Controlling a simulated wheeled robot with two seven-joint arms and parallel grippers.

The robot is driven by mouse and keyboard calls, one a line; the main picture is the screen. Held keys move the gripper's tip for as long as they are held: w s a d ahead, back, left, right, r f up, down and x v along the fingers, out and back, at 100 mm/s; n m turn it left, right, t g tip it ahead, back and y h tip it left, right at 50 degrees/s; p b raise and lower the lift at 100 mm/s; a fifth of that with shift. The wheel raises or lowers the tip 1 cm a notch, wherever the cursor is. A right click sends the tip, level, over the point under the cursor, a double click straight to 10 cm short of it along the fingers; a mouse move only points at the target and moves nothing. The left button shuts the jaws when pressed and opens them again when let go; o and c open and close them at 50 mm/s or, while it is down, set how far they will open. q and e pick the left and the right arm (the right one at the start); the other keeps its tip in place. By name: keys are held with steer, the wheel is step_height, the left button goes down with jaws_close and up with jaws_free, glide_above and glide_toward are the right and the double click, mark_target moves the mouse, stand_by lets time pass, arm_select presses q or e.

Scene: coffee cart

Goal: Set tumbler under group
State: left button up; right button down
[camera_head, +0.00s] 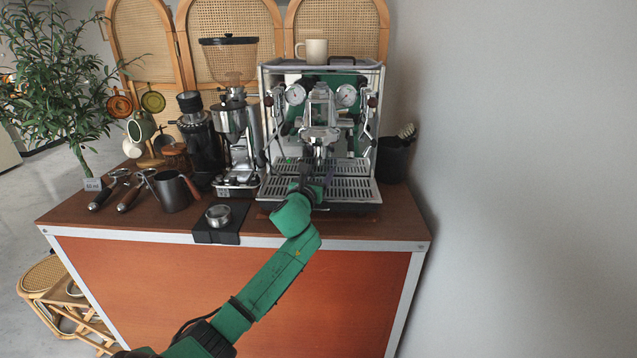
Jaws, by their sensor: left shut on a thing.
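The espresso machine (357,170) stands at the back right of the cart, with its chrome group (319,133) at the front middle. My green left arm reaches up from the bottom. My left gripper (317,160) is just below the group, above the drip tray (350,191). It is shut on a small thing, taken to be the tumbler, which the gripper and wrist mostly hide. Whether the tumbler touches the drip tray cannot be told. My right gripper is not in view.
A black grinder (198,140) and a silver grinder (240,135) stand left of the machine. A beige mug (316,51) sits on top; a black bin (392,160) stands right.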

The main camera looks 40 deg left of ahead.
arm_select(q)
steer(key=shift+w+a, duration=0.35)
steer(key=shift+w, duration=0.1)
steer(key=shift+s+d+f, duration=0.1)
steer(key=shift+f, duration=0.2)
steer(key=o, duration=1.5)
steer(key=b+v, duration=0.1)
steer(key=v, duration=1.3)
steer(key=shift+s+d, duration=0.1)
steer(key=shift+s, duration=0.15)
